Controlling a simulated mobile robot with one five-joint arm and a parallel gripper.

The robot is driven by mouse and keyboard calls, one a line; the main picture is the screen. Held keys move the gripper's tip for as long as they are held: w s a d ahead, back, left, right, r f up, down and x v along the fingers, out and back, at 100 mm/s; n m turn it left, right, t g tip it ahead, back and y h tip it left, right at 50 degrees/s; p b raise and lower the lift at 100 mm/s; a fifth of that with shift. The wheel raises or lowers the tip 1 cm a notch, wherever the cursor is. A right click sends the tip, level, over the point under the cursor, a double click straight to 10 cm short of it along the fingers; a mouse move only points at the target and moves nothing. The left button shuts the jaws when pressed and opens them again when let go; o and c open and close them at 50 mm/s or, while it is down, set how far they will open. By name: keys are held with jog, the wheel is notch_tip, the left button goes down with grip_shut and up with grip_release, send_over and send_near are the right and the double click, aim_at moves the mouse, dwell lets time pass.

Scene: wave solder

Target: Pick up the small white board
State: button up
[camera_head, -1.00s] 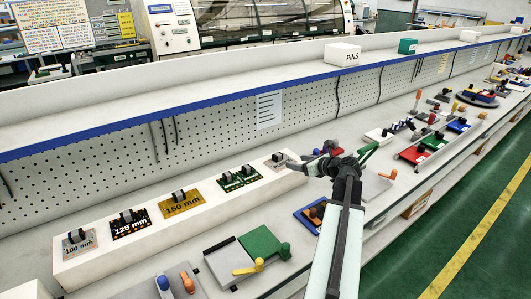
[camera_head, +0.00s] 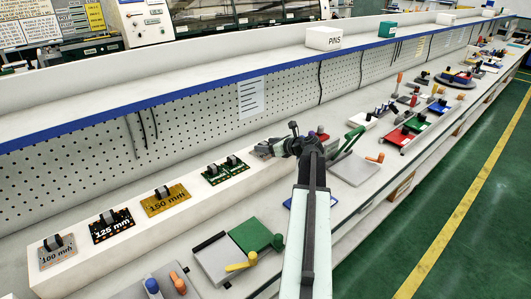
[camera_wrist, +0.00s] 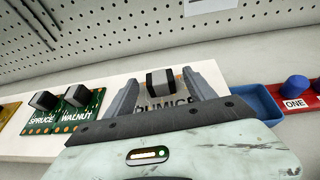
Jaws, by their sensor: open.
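The small white board shows in the wrist view as a pale plate (camera_wrist: 158,104) lettered in dark print that seems to read PUMICE. A black block with a grey band (camera_wrist: 160,82) stands up from it. My gripper (camera_wrist: 163,80) is open, one finger on each side of the board and its block. The lower edge of the board is hidden by my gripper body. In the head view my gripper (camera_head: 274,147) covers most of the board at the far end of the white ledge. I cannot tell whether the fingers touch the board.
The green SPRUCE WALNUT board (camera_wrist: 68,112) lies left of it on the white ledge (camera_head: 105,262). The 150 mm (camera_head: 165,200), 125 mm (camera_head: 111,226) and 100 mm (camera_head: 57,251) boards follow. A blue tray (camera_wrist: 262,103) and red ONE piece (camera_wrist: 297,104) are right. The pegboard wall (camera_head: 185,130) stands behind.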

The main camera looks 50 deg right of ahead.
jog(key=shift+w+f, duration=0.3)
jog(key=shift+w, duration=0.3)
jog(key=shift+r, duration=0.1)
jog(key=shift+s, duration=0.1)
grip_shut()
